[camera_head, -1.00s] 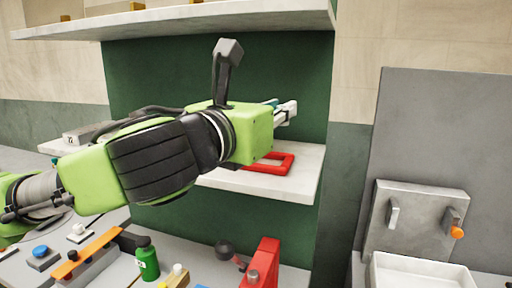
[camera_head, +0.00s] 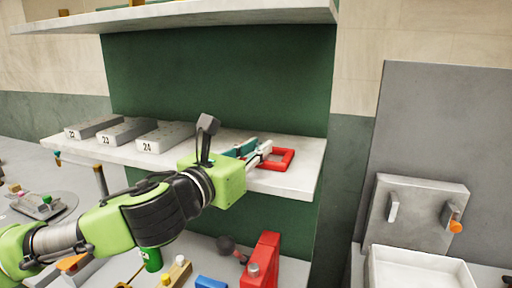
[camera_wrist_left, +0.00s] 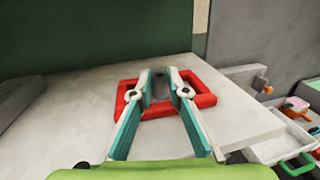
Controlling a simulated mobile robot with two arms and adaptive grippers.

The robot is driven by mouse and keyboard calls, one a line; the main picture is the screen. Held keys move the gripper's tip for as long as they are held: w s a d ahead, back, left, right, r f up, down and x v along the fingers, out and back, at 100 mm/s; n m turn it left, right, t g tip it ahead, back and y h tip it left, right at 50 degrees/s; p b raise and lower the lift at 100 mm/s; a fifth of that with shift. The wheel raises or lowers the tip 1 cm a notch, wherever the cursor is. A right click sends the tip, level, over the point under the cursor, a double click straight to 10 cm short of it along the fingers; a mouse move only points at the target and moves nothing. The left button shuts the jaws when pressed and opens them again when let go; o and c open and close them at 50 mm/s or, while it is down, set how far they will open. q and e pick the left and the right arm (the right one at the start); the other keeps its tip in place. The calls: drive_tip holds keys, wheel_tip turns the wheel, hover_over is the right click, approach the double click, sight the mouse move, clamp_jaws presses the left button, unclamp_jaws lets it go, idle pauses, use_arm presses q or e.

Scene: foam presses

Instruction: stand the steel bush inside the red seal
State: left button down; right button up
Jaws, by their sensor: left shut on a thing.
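The red seal (camera_head: 289,159) is a square-cornered ring lying flat on the middle shelf near its right end. It also shows in the left wrist view (camera_wrist_left: 204,101). My left gripper (camera_head: 262,151) is at the seal, its fingertips over the ring's left part in the head view. In the left wrist view, the fingers are shut on the grey steel bush (camera_wrist_left: 160,90), which appears within the outline of the ring. I cannot tell whether its foot touches the shelf. The bush is hidden in the head view. My right gripper is not in view.
Grey numbered blocks, including block 24 (camera_head: 166,138), stand on the shelf (camera_head: 300,180) to the left. An upper shelf (camera_head: 200,17) hangs above. A red press (camera_head: 262,262) stands below. A white tray (camera_head: 420,272) is at the lower right.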

use_arm(q)
drive_tip(key=c, duration=2.4)
unclamp_jaws()
drive_tip(key=shift+f, duration=0.1)
drive_tip(key=o, duration=0.4)
drive_tip(key=shift+o, duration=0.2)
drive_tip(key=b+v, duration=0.3)
drive_tip(key=v, duration=0.9)
